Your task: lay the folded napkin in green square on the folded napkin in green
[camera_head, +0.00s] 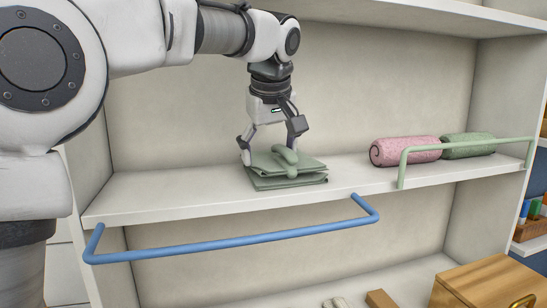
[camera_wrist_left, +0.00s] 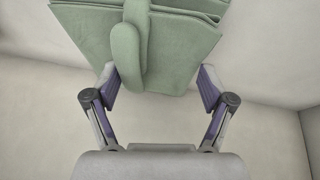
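On the upper shelf, a folded green napkin (camera_head: 306,163) lies on top of another folded green napkin (camera_head: 290,182), slightly askew, with layered edges. A rounded green tab (camera_head: 285,155) stands up from the top one; it also shows in the left wrist view (camera_wrist_left: 127,58). My left gripper (camera_head: 270,142) is just above the stack, pointing down. My right gripper is in neither view.
The upper shelf (camera_head: 150,195) has a blue rail (camera_head: 230,242) along its front. A pink roll (camera_head: 405,150) and a green roll (camera_head: 468,145) lie to the right behind a green rail (camera_head: 465,143). A wooden box (camera_head: 490,285) stands below. The shelf left of the stack is clear.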

